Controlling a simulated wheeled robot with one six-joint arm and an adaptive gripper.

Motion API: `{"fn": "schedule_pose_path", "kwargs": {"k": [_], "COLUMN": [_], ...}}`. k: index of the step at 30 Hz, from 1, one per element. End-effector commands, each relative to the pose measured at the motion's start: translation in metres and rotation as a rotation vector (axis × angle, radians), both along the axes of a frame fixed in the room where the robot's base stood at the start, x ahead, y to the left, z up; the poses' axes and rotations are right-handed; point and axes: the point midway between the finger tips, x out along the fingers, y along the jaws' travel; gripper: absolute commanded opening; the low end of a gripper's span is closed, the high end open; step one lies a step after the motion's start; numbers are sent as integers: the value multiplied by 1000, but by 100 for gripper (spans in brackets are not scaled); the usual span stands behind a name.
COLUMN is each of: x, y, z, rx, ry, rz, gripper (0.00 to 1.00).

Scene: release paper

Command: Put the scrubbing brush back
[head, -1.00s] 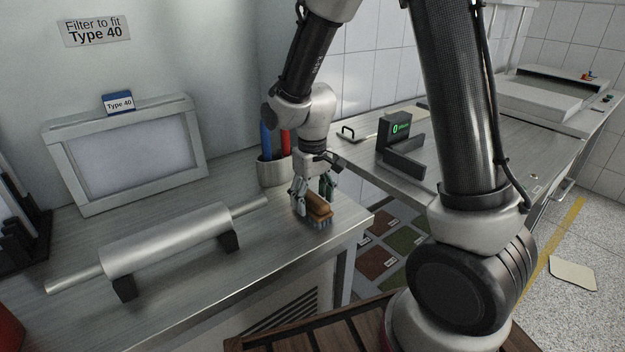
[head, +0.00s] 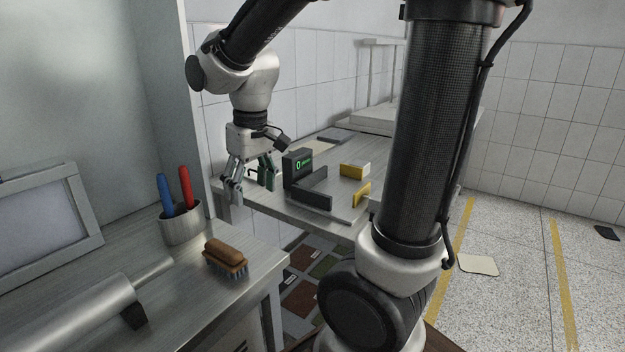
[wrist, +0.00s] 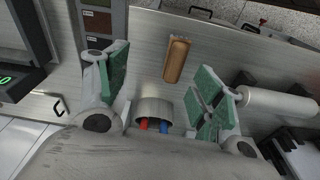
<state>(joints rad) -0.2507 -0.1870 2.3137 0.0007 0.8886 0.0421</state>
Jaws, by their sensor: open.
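The scrubbing brush (head: 226,257) has a brown wooden back and grey bristles. It lies bristles down on the metal counter, near the corner and beside the pen cup. In the wrist view the brush (wrist: 177,60) shows from above, beyond the fingertips and apart from them. My gripper (head: 250,190) is open and empty, raised above and behind the brush. In the wrist view its two green-padded fingers (wrist: 160,88) are spread wide.
A metal cup (head: 182,228) with a blue and a red pen stands close to the brush. A metal roller (head: 75,318) lies on the counter at the left. A gap separates this counter from the farther bench, which holds a dark device with a green display (head: 298,168).

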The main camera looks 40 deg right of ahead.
Motion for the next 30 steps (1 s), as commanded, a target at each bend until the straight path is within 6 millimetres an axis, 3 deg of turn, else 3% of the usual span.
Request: {"fn": "schedule_pose_path", "kwargs": {"k": [3, 6, 12, 16, 30], "x": [-47, -84, -130, -138, -138], "y": [-39, -61, -81, -84, -84], "z": [30, 41, 46, 46, 46], "rx": [18, 23, 23, 22, 22], "ry": [-94, -157, -235, -248, -249], "rz": [-80, -134, -201, -213, -211], "gripper": [67, 67, 67, 67, 67]}}
